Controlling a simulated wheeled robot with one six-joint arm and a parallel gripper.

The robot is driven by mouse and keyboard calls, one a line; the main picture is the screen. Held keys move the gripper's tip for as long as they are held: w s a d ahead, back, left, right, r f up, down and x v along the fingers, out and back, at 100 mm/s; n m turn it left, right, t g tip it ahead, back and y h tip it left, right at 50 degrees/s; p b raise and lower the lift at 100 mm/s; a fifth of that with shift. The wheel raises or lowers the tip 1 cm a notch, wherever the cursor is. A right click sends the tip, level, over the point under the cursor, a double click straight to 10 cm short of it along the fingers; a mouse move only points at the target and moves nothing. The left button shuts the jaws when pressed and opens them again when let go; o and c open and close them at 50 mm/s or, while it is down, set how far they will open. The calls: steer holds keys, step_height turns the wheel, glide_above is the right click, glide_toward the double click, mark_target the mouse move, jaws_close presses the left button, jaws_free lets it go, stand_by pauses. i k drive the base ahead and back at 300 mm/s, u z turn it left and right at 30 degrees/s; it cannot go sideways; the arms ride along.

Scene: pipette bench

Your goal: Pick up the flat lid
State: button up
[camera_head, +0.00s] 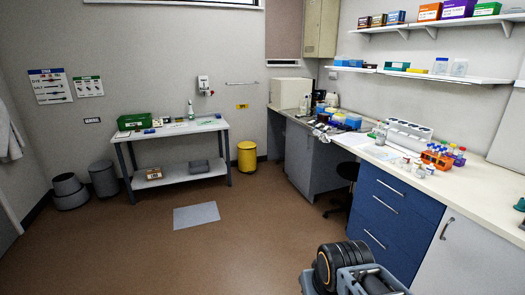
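I cannot make out a flat lid for certain in the head view. Small white and coloured pieces stand on the long bench (462,196) at the right, near an orange tube rack (436,158), but they are too small to tell apart. Part of my own arm, dark and blue-grey, shows at the bottom right, in front of the bench's drawers. I see no gripper fingers there.
A white side table (170,131) with a green box (134,121) stands at the back left. A yellow bin (247,158), a dark stool (347,172) and grey bins (103,179) stand on the floor. A grey mat (196,216) lies mid-floor, with open brown floor around it.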

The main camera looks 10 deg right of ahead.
mark_target(372, 151)
steer(key=i, duration=2.35)
steer(key=z, duration=0.95)
steer(key=i, duration=1.7)
steer(key=z, duration=0.7)
